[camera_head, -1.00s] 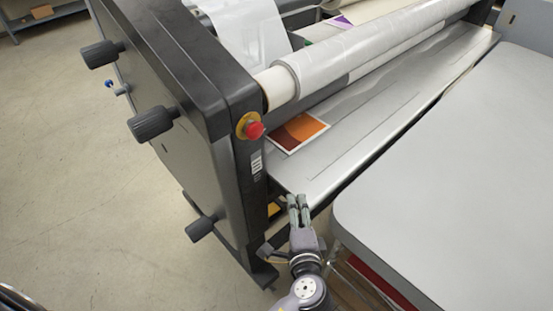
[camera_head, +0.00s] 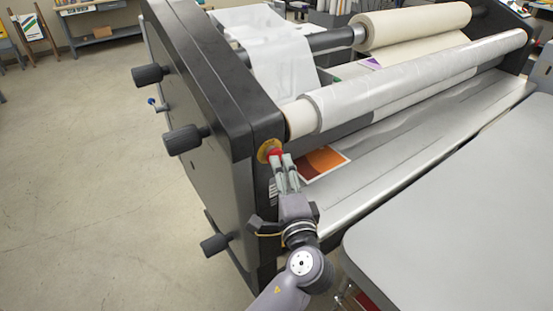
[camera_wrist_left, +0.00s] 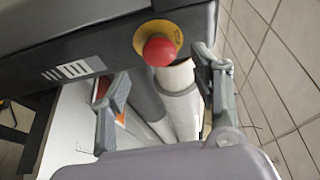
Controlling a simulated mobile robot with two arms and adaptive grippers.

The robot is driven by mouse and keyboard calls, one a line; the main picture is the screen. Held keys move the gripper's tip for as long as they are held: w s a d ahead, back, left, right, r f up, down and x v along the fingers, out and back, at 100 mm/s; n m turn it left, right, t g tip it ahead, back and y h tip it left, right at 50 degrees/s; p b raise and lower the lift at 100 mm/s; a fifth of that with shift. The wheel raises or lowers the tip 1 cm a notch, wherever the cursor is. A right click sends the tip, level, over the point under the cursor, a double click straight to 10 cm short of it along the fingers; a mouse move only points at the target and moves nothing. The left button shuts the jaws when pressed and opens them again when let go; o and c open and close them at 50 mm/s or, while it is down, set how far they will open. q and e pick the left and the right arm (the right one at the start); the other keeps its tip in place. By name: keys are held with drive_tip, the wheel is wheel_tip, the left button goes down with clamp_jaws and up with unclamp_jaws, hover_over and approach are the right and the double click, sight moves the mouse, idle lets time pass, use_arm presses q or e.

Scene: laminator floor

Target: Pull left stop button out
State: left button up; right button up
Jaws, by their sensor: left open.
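The left stop button is a red knob on a yellow round base (camera_head: 268,150) at the front end of the laminator's black side housing. In the head view my left gripper (camera_head: 283,160) is at the button, and its fingertips cover part of the red knob. In the left wrist view the red stop button (camera_wrist_left: 159,51) shows whole, ahead of the fingers and between their directions. The two fingers of the left gripper (camera_wrist_left: 160,95) are spread apart with nothing between them. Whether a fingertip touches the knob cannot be told. My right gripper is not in view.
The laminator's side housing (camera_head: 200,80) carries several black knobs (camera_head: 185,139). A film roll (camera_head: 415,80) runs right from the housing. An orange print (camera_head: 326,160) lies on the feed bed. A grey table (camera_head: 460,210) stands at right; open floor (camera_head: 80,170) at left.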

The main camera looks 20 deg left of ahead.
use_arm(q)
drive_tip(key=x, duration=0.6)
drive_tip(key=shift+c, duration=0.2)
clamp_jaws()
idle(0.5)
